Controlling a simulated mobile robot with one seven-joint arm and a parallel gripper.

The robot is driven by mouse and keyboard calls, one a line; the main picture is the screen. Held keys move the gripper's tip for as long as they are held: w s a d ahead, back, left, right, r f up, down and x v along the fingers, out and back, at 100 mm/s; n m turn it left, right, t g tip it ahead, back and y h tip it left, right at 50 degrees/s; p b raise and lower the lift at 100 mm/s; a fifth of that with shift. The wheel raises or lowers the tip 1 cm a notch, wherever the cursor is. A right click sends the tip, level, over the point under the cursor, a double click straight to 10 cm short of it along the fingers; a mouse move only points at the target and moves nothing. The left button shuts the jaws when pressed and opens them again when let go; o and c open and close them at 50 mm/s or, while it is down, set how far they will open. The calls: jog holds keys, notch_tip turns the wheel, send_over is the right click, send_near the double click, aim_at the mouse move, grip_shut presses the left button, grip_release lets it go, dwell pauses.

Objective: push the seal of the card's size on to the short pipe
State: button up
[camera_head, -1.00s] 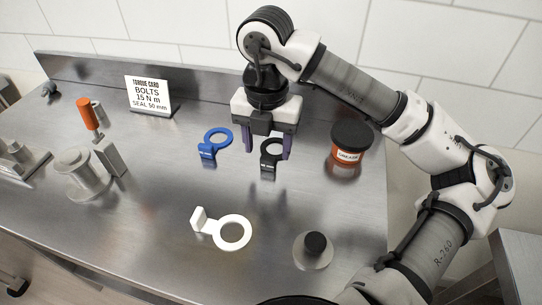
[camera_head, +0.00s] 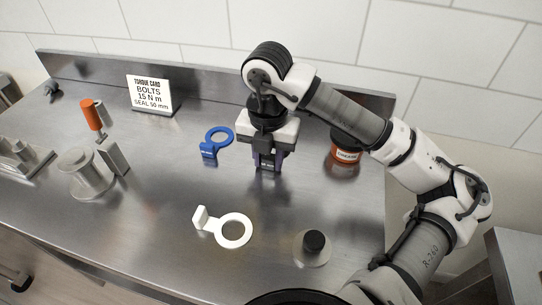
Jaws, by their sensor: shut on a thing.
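My gripper (camera_head: 267,164) is low over the bench at the centre and shut on the dark seal's tab (camera_head: 266,160). The gripper hides the seal's ring. A blue seal (camera_head: 216,139) lies just left of it. A white seal (camera_head: 231,231), with a larger ring, lies nearer the front. The card (camera_head: 150,93) stands at the back left and reads bolts 15 N m and a seal size that looks like 50 mm. A short metal pipe with a flange (camera_head: 86,172) stands at the left, far from my gripper.
A grease tub (camera_head: 346,155) is right of my gripper, partly behind my arm. A round disc with a black knob (camera_head: 313,243) is at front right. The centre left is clear.

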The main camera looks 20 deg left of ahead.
jog(key=shift+c, duration=0.8)
jog(key=shift+r, duration=0.1)
notch_tip(320, 180, up, 20)
jog(key=b, duration=0.1)
jog(key=shift+b, duration=0.3)
jog(key=o, duration=0.4)
grip_shut()
jog(key=shift+s, duration=0.1)
